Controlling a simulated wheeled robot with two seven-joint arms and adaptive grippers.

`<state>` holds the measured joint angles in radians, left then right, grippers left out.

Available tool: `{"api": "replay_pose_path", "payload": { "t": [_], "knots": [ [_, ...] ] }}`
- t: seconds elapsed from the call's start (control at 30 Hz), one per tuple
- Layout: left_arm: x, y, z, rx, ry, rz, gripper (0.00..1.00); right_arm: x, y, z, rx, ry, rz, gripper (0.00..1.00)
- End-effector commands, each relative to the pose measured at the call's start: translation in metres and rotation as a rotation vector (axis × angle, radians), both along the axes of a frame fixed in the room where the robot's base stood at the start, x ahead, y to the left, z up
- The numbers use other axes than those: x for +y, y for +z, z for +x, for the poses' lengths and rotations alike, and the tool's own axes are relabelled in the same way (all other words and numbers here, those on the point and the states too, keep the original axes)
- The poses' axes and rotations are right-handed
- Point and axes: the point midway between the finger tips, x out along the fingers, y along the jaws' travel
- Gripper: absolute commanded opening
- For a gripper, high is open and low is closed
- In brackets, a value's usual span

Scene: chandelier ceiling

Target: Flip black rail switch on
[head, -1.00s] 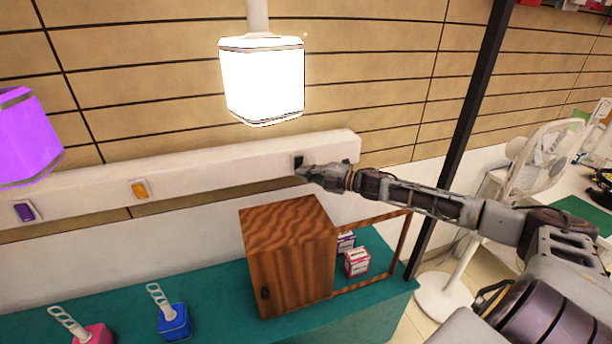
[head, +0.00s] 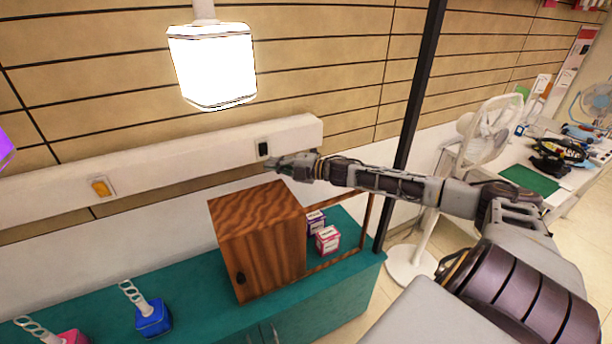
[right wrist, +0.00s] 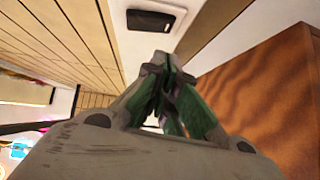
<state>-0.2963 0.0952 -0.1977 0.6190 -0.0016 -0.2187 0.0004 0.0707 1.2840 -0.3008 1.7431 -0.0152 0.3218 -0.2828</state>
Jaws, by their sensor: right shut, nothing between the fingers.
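The black rail switch (head: 263,147) is set in the white rail (head: 205,158) on the wall, near the rail's right end. In the right wrist view the switch (right wrist: 157,19) is a dark rocker at the top of the picture, beyond the fingertips. My right gripper (head: 270,166) is shut and empty, just below and to the right of the switch. In the right wrist view its fingertips (right wrist: 160,62) meet, with a visible gap to the switch. The white hanging lamp (head: 212,68) above the rail glows brightly. My left gripper is not in view.
A black post (head: 412,110) rises behind the arm. A purple lamp (head: 5,148) hangs at left.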

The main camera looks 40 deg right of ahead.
Motion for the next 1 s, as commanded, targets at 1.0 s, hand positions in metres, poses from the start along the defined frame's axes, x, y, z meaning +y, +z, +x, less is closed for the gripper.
{"api": "replay_pose_path", "payload": {
  "t": [1.0],
  "knots": [
    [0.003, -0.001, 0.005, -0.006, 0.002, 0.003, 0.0, -0.01, -0.004, -0.016, 0.001, -0.001, -0.001, 0.0]
  ]
}}
